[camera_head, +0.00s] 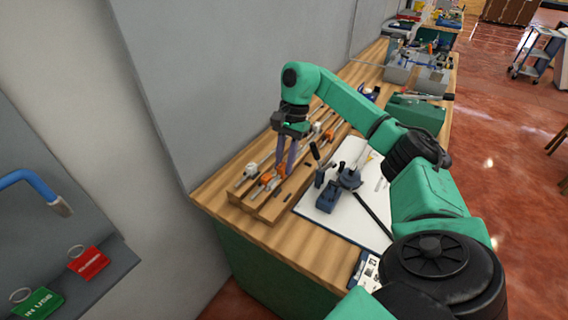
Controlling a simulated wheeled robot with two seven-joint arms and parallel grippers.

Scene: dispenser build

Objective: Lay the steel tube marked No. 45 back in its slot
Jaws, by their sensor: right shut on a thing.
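A wooden slotted rack (273,208) lies on the bench, with several thin tubes or rods with orange and pale fittings lying along it. My right gripper (286,168) points down over the near part of the rack, its fingers shut on what looks like the steel tube. The fingers hide most of the held part, and no No. 45 marking can be read. An orange fitting (265,179) and a white fitting (250,170) show just left of the fingertips. I cannot tell whether the tube rests in a slot. My left gripper is not in view.
A dark blue clamp-like tool (328,199) stands on a white sheet (350,220) right of the rack. A grey wall (190,80) runs close along the rack's left. Red (88,262) and green (38,303) tags lie at lower left. A green box (418,112) stands farther back.

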